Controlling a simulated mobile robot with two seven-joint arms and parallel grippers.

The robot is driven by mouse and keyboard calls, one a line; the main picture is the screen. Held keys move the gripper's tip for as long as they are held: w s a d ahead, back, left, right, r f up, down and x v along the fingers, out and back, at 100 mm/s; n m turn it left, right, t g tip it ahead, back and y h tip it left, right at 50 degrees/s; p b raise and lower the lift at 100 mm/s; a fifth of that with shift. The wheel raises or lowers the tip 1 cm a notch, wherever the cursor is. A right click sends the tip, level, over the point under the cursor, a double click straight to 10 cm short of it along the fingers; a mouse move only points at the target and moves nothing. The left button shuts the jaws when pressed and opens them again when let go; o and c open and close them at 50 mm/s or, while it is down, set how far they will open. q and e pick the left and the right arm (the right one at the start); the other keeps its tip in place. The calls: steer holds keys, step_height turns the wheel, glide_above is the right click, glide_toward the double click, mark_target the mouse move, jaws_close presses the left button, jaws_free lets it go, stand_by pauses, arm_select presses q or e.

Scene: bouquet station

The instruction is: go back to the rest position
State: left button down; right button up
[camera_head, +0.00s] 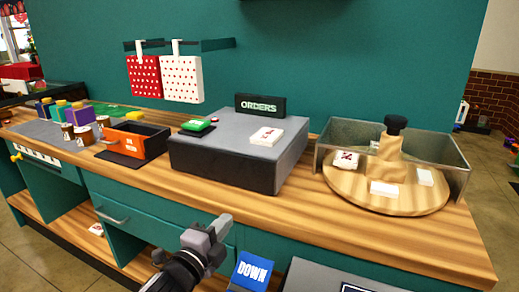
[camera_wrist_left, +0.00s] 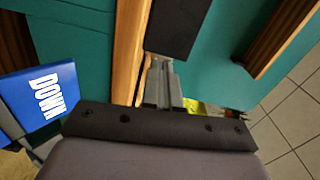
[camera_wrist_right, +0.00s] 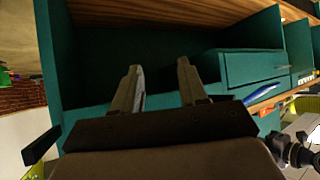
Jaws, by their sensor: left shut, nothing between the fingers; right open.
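My left gripper (camera_head: 217,234) is in front of the counter's drawer fronts, below the worktop edge. Its fingers are shut together and empty, as the left wrist view (camera_wrist_left: 163,68) also shows. My right gripper is out of the head view. In the right wrist view (camera_wrist_right: 160,78) its two fingers stand apart with nothing between them, facing the teal counter front and an open shelf space.
The wooden worktop (camera_head: 130,170) carries a grey block (camera_head: 215,148) with an ORDERS sign (camera_head: 260,105), an orange box (camera_head: 128,143) and a round wooden turntable (camera_head: 350,190). A blue DOWN sign (camera_head: 252,270) stands close beside my left gripper. A drawer handle (camera_head: 112,217) juts out left of it.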

arm_select(q)
steer(key=s+a+f+n+g+y, duration=0.2)
steer(key=s+a+f+n+g, duration=0.1)
steer(key=s+f+n, duration=0.6)
steer(key=s+a+f+n+g+y, duration=0.1)
steer(key=s+a+f+n+g, duration=0.2)
steer(key=s+f, duration=1.2)
steer(key=s+a+n, duration=0.2)
steer(key=a+n, duration=0.1)
steer(key=n, duration=0.3)
steer(key=shift+f+n+y, duration=0.15)
steer(key=shift+n+y, duration=0.15)
steer(key=shift+y, duration=0.1)
steer(key=shift+s, duration=0.1)
